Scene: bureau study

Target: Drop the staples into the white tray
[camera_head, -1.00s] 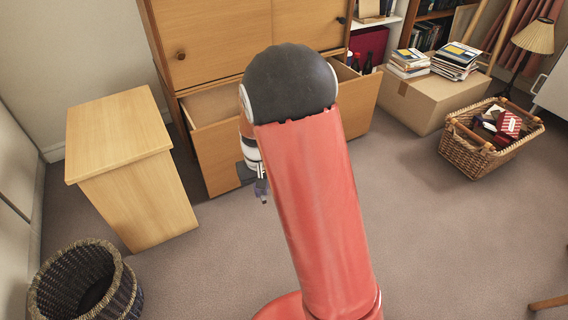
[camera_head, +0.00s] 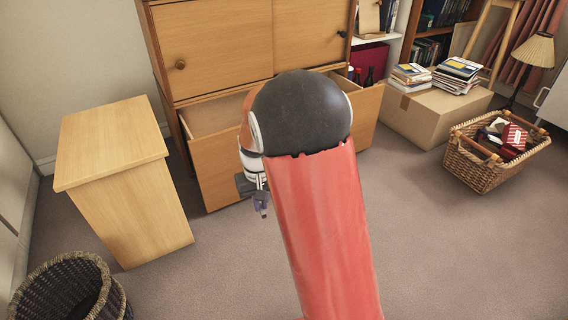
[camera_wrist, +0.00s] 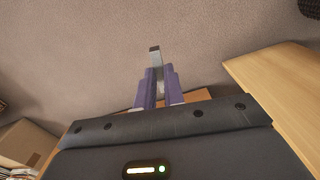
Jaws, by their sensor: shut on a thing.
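My gripper (camera_head: 261,203) hangs below my arm in the head view, in front of the open wide drawer and above the carpet. In the wrist view its two purple fingers (camera_wrist: 158,88) are shut on a narrow grey piece, the staples (camera_wrist: 155,58), which stick out past the fingertips. Carpet shows beyond them. I see no white tray in either view. My arm hides part of the drawer and the floor.
A wooden stand (camera_head: 115,150) is to the left, with a wicker bin (camera_head: 72,290) in front. The cabinet (camera_head: 225,55) has its drawer (camera_head: 215,165) pulled out. A cardboard box (camera_head: 430,112) and a wicker basket (camera_head: 480,170) are at right. Carpet right of my arm is clear.

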